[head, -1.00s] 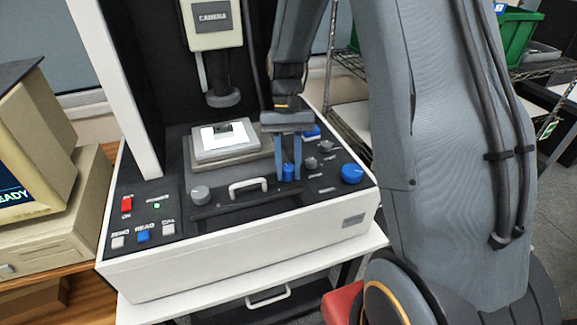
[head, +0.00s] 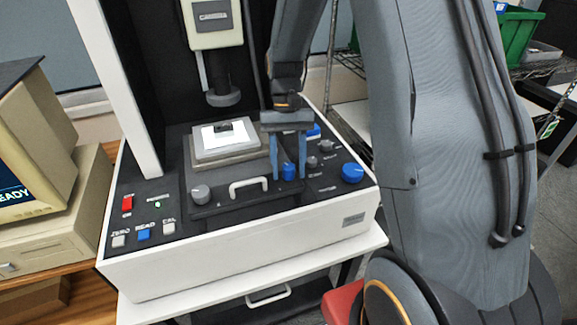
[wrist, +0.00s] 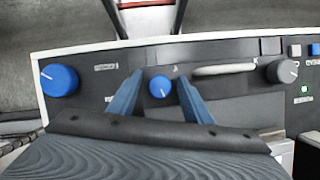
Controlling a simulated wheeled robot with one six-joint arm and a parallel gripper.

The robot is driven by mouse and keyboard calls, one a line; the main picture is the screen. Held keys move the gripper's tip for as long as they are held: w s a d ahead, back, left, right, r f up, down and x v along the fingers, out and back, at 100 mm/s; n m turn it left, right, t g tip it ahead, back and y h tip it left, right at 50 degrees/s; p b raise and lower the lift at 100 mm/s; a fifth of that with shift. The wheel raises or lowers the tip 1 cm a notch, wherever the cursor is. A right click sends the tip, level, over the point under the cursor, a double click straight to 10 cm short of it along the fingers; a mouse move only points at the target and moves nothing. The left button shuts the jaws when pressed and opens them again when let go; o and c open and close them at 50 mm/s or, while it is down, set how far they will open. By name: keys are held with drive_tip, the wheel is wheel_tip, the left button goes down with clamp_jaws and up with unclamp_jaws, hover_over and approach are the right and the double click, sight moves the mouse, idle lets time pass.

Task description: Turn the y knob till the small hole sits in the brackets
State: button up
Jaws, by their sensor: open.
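A small blue knob (head: 289,172) stands on the black front panel, to the right of the white handle. I take it to be the y knob, but its label is too small to read surely. My gripper (head: 289,178) points down at it with its blue fingers apart, one on each side. In the wrist view the knob (wrist: 161,88) sits between the open fingertips (wrist: 160,92), with a gap on both sides and a light mark on its face. A dark part (head: 223,127) lies on the bright stage (head: 236,138). The small hole and brackets are not visible.
A large blue knob (head: 352,173) and small grey knobs (head: 312,162) stand close on the right. The white handle (head: 249,188) and a grey knob (head: 201,194) are to the left. The probe column (head: 222,96) hangs above the stage. The monitor (head: 25,140) is mostly out of view.

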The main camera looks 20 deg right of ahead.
drive_tip(key=b+v, duration=0.2)
drive_tip(key=v, duration=0.5)
drive_tip(key=shift+r, duration=0.35)
drive_tip(key=shift+w, duration=0.1)
drive_tip(key=s+f+n+t+b, duration=0.1)
drive_tip(key=s+f+t, duration=0.1)
drive_tip(key=s, duration=0.2)
drive_tip(key=s+a+f+n+t+b, duration=0.1)
drive_tip(key=s+f+t, duration=0.1)
drive_tip(key=s+f, duration=0.1)
drive_tip(key=s+f+t+h+b, duration=0.1)
drive_tip(key=s+f, duration=0.1)
drive_tip(key=s, duration=0.3)
drive_tip(key=shift+s+a+f+n+t, duration=0.15)
drive_tip(key=shift+f+n+t, duration=0.05)
drive_tip(key=shift+n+t, duration=0.2)
idle(0.3)
